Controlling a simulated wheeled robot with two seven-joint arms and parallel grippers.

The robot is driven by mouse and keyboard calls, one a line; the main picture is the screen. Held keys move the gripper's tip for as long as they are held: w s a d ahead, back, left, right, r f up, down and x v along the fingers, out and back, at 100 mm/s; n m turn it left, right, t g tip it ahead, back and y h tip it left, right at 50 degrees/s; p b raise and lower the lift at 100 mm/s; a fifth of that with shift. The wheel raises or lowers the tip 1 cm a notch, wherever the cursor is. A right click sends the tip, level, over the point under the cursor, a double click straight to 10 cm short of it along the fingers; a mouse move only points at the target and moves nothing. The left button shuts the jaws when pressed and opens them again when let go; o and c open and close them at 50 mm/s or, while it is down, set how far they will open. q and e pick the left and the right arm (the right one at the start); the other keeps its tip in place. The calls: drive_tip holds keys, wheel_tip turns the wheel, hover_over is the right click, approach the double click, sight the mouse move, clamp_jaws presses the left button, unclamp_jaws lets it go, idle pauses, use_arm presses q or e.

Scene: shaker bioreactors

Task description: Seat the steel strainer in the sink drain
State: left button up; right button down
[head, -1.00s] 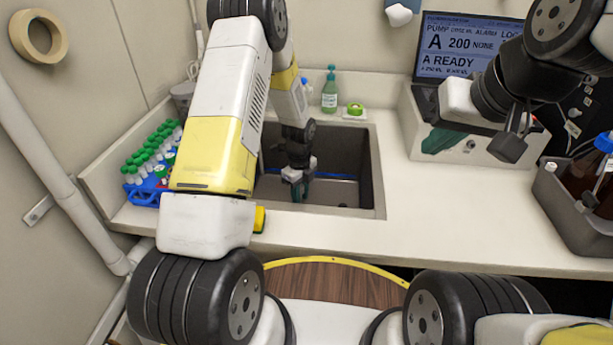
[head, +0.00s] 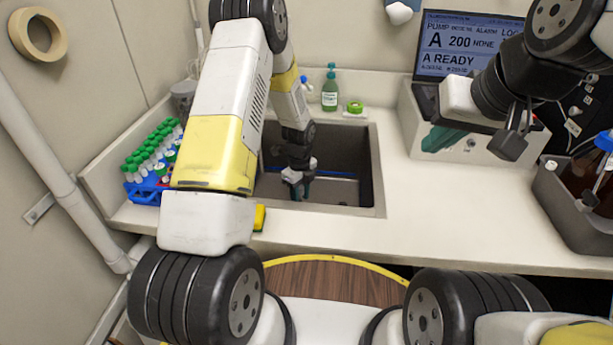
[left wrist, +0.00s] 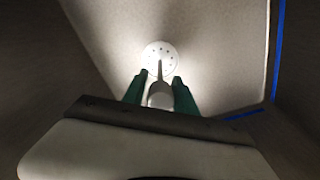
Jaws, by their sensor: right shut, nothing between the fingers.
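The steel strainer (left wrist: 158,53) shows in the left wrist view as a bright round disc with small holes, a thin stem and a thicker grey grip. My left gripper (left wrist: 160,78) has its green fingers on both sides of that grip, with no clear gap. The disc is beyond the fingertips against the grey sink floor; I cannot tell whether it touches the floor, and no drain opening shows around it. In the head view my left gripper (head: 299,190) is down inside the sink (head: 345,190). My right gripper (head: 513,140) is shut and empty above the counter at right.
A green-capped tube rack (head: 147,193) stands left of the sink. A soap bottle (head: 330,90) and a green tape roll (head: 355,107) are behind it. A yellow sponge (head: 259,218) lies at the front edge. A pump unit (head: 470,145) and a grey bottle crate (head: 570,215) are at right.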

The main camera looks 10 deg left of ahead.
use_arm(q)
drive_tip(key=shift+o, duration=1.3)
drive_tip(key=shift+r, duration=3.9)
drive_tip(key=shift+r, duration=0.1)
drive_tip(key=s+a+r+n+t, duration=0.1)
drive_tip(key=s+r+n, duration=0.35)
drive_tip(key=r, duration=0.65)
drive_tip(key=s+a+r+n+t, duration=0.1)
drive_tip(key=s+r+n+t, duration=0.15)
drive_tip(key=r+n, duration=0.55)
drive_tip(key=s+r+n+t+h, duration=0.2)
drive_tip(key=s+r+n, duration=0.9)
drive_tip(key=s, duration=0.7)
wheel_tip(320, 180, up, 2)
drive_tip(key=shift+a+t, duration=0.25)
drive_tip(key=shift+t, duration=0.1)
